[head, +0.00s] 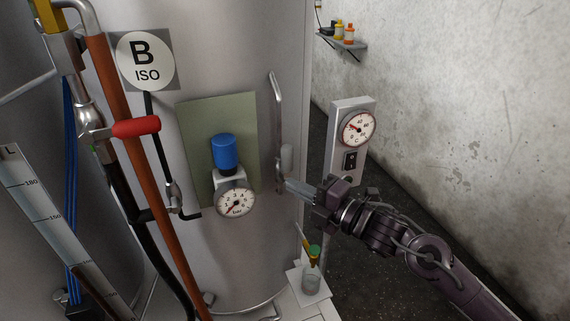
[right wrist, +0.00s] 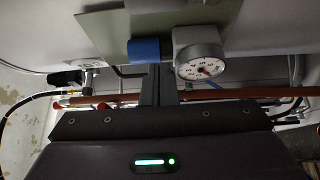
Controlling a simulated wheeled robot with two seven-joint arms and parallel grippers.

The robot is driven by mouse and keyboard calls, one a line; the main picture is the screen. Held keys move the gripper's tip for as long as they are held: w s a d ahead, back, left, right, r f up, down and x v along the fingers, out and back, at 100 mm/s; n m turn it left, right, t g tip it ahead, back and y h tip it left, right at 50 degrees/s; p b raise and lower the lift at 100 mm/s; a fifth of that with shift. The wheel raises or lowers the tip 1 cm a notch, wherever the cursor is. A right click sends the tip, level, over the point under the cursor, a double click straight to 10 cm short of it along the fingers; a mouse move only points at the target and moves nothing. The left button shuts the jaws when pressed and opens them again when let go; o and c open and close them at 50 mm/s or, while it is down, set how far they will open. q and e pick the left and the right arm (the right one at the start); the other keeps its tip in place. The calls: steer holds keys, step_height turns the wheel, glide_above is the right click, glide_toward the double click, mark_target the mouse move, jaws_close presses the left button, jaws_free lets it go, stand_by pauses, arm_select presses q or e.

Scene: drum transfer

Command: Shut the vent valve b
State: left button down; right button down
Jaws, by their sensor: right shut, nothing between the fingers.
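Tank B (head: 255,75) carries a "B ISO" sign (head: 146,61). Below the sign, a small metal valve (head: 173,196) with a long, nearly upright black lever (head: 158,140) and a bent black outlet looks like the vent valve; no label on it is readable. A similar valve with a black handle shows at the left of the right wrist view (right wrist: 89,66). My right gripper (head: 289,187) is shut and empty beside the tank's right side, apart from the lever. My left gripper is not in view.
A blue-capped regulator (head: 225,153) and gauge (head: 235,202) stand between my right gripper and the lever. A red-handled valve (head: 135,127) and orange pipe (head: 140,170) lie left. A grey meter post (head: 352,140) and sample jar (head: 311,279) stand right.

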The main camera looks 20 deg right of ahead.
mark_target(286, 167)
steer(key=p+x, duration=0.1)
steer(key=x, duration=0.1)
steer(key=p+x, duration=0.1)
steer(key=x, duration=0.2)
steer(key=p+x, duration=0.1)
steer(key=x, duration=0.2)
steer(key=shift+w+a+r, duration=0.1)
steer(key=shift+w+r, duration=0.15)
steer(key=shift+r, duration=0.05)
steer(key=d+p, duration=0.2)
steer(key=d, duration=0.1)
steer(key=shift+w+d+f, duration=0.2)
steer(key=shift+d, duration=0.45)
steer(key=shift+f, duration=0.1)
steer(key=shift+w+a, duration=0.1)
steer(key=shift+d+m+t+b, duration=0.25)
steer(key=shift+m+t+b, duration=0.05)
steer(key=shift+b, duration=0.1)
